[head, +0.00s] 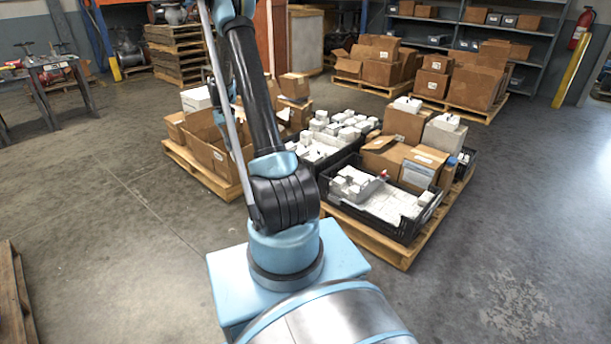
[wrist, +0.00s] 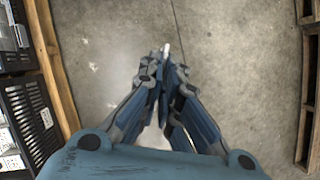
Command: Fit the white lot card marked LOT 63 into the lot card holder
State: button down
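In the wrist view my gripper (wrist: 167,68) points away from the camera, its fingertips drawn close together over bare floor. A small white sliver (wrist: 167,48) sticks out at the tips, like a thin card seen edge-on; no marking on it can be read. A black crate (wrist: 28,95) is at the left of the wrist view, apart from the gripper. It has a small white label (wrist: 46,118) on its side, and a white piece with dark lettering (wrist: 12,163) shows at the lower left. I cannot make out the lot card holder.
A pallet (head: 384,246) bears a black crate (head: 404,229) of white parts and several cardboard boxes (head: 383,157). Another pallet (head: 207,178) with open boxes stands left of it. Shelves (head: 551,52) and more loaded pallets are behind.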

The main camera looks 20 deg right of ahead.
jog(key=shift+w, duration=0.1)
jog(key=w+d+f+m+t+y, duration=0.1)
jog(key=w+d+f+m+y, duration=0.1)
jog(key=d+f+m, duration=0.6)
jog(key=w+d+f+m+t+y, duration=0.15)
jog(key=d+f+m, duration=0.25)
jog(key=d, duration=0.8)
jog(key=w+d+f+m+t+y, duration=0.1)
jog(key=w+d+f+m+t, duration=0.15)
jog(key=d+f+m, duration=0.55)
jog(key=s+d+f+m+t+h, duration=0.15)
jog(key=d+f+m, duration=0.25)
jog(key=d, duration=0.4)
jog(key=s+d+f+m+t, duration=0.1)
jog(key=s+d+f+m, duration=0.2)
jog(key=d, duration=0.5)
jog(key=s+d+f+m+t+h, duration=0.15)
jog(key=d+f+m, duration=0.25)
jog(key=d, duration=0.5)
jog(key=shift+m+y, duration=0.25)
jog(key=shift+m, duration=0.15)
jog(key=shift+s+d+f, duration=0.1)
jog(key=shift+s+f, duration=0.1)
jog(key=shift+f, duration=1.5)
jog(key=shift+s+d+f, duration=0.1)
jog(key=shift+s+f, duration=0.1)
jog(key=shift+f, duration=1.45)
jog(key=shift+s+d+f, duration=0.1)
jog(key=shift+s+f, duration=0.1)
jog(key=shift+f, duration=1.5)
